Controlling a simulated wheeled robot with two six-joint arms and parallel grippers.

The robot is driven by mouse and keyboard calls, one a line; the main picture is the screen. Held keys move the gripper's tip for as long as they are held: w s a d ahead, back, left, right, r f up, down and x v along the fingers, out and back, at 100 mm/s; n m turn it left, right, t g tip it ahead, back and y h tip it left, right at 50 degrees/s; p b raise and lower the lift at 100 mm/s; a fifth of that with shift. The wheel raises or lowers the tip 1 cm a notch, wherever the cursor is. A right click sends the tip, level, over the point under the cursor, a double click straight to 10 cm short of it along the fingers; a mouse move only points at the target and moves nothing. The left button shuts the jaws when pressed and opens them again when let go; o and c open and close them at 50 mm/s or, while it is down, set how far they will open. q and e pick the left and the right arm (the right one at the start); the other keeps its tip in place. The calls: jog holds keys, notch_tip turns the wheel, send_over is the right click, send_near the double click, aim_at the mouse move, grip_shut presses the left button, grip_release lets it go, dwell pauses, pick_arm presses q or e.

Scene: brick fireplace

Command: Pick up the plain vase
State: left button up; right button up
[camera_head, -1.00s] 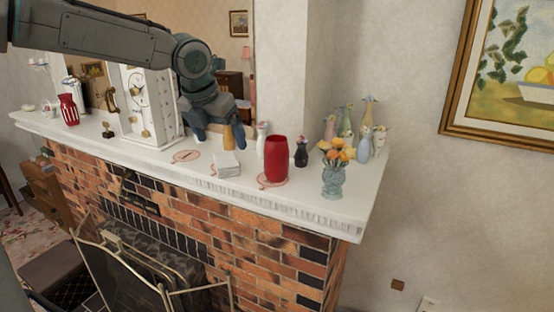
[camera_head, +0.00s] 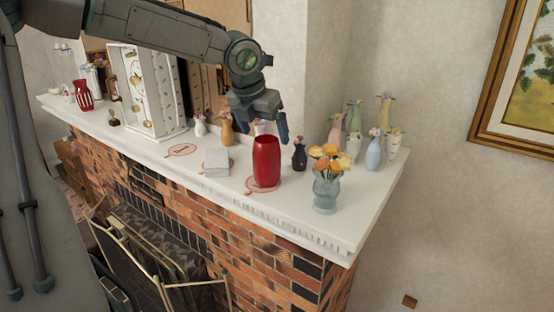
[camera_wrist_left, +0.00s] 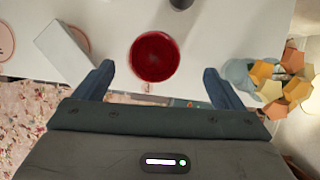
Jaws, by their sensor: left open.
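A plain red vase (camera_head: 267,160) stands upright on the white mantel, on a pink round marking. In the left wrist view the red vase (camera_wrist_left: 154,56) shows from above as a dark red round opening, just ahead of and between the finger lines. My left gripper (camera_head: 262,122) is open and empty, with its fingers pointing down above and behind the vase; contact cannot be told. In the left wrist view my left gripper (camera_wrist_left: 159,72) has its two blue-grey fingers wide apart. A second red vase with white stripes (camera_head: 83,95) stands at the far left. My right gripper is not in view.
A blue-grey vase with orange flowers (camera_head: 327,190) stands close to the right. A small black vase (camera_head: 299,155) is behind, and a grey block (camera_head: 216,162) is to the left. Several pastel vases (camera_head: 373,150) crowd the right corner. The mantel (camera_head: 235,198) has a narrow bare front edge.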

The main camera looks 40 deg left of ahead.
aim_at(262, 141)
pick_arm(q)
jog(key=shift+s+a+f, duration=0.1)
jog(key=shift+a+f, duration=0.15)
jog(key=shift+f, duration=0.4)
jog(key=shift+s+a+f, duration=0.1)
jog(key=shift+a+f, duration=0.1)
jog(key=shift+f, duration=0.4)
jog(key=shift+w+f, duration=0.15)
jog(key=shift+f, duration=0.05)
jog(key=shift+w+f+p, duration=0.25)
jog(key=shift+p, duration=0.15)
jog(key=p+x, duration=0.1)
jog(key=x, duration=0.3)
jog(key=shift+w, duration=0.15)
jog(key=shift+f, duration=0.3)
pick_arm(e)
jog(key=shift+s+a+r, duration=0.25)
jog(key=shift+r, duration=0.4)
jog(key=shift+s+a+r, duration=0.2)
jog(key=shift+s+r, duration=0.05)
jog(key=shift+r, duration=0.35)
pick_arm(q)
jog(key=shift+r, duration=0.1)
jog(key=c, duration=1.3)
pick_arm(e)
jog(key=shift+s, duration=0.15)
